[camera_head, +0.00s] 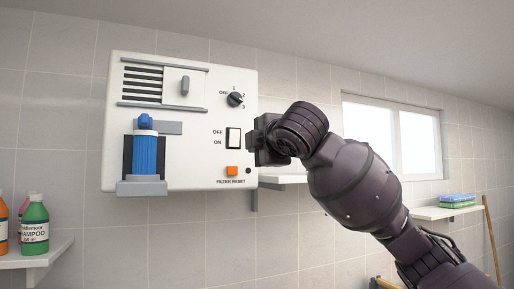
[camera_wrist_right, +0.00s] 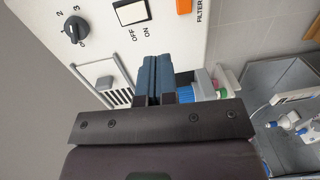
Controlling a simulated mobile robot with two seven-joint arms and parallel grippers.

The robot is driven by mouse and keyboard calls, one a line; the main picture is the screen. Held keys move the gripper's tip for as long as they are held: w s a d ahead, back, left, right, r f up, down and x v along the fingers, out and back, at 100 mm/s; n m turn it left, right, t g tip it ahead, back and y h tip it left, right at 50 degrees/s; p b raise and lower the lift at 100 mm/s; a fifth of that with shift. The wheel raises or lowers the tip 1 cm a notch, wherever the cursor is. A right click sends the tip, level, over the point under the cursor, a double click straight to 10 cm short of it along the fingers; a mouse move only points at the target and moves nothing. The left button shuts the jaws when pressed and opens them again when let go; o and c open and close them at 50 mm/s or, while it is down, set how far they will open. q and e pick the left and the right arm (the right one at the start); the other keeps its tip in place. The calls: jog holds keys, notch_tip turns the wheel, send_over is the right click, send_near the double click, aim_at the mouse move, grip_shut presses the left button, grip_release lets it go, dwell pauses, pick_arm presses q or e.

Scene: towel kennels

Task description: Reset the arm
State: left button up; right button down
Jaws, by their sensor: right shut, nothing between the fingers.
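My right arm comes in from the right in the head view. Its gripper (camera_head: 254,141) is in front of the right edge of a white wall-mounted control box (camera_head: 200,150), beside the OFF/ON rocker switch (camera_head: 233,138). In the right wrist view the gripper's dark blue fingers (camera_wrist_right: 156,76) are together with nothing between them. They point toward the box, below the rocker switch (camera_wrist_right: 131,11) in that picture. I cannot tell whether they touch the box. My left gripper does not show.
The box carries a black dial (camera_head: 235,99), an orange FILTER RESET button (camera_head: 232,171), a vent slider (camera_head: 185,86) and a blue filter cartridge (camera_head: 145,155). Shampoo bottles (camera_head: 35,224) stand on a left shelf. Folded towels (camera_head: 457,201) lie on a right shelf (camera_head: 432,213).

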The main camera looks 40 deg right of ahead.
jog(key=shift+f, duration=0.15)
jog(key=w+a+f+m+g+y, duration=0.1)
jog(key=w+f+g, duration=0.1)
jog(key=f, duration=0.9)
jog(key=w+a+f+m+g, duration=0.1)
jog(key=w+a+f, duration=0.1)
jog(key=f, duration=0.9)
jog(key=s+a+f+m+g+y, duration=0.1)
jog(key=s+f+g, duration=0.1)
jog(key=f, duration=0.8)
jog(key=s+a+f+m+g, duration=0.1)
jog(key=s+f+m+g, duration=0.15)
jog(key=f, duration=0.75)
jog(key=s+a+f+m+g, duration=0.1)
jog(key=s+f+m+g, duration=0.15)
jog(key=s+f, duration=0.65)
jog(key=s+a+f+m+g+y, duration=0.1)
jog(key=s+f+m, duration=0.4)
jog(key=s, duration=0.5)
jog(key=s+a+f+m+g, duration=0.2)
jog(key=s+f, duration=0.7)
jog(key=s, duration=0.1)
jog(key=w+f+t, duration=0.8)
jog(key=f, duration=0.2)
jog(key=shift+d+n+y, duration=0.2)
jog(key=shift+n+y, duration=0.1)
jog(key=shift+f, duration=0.1)
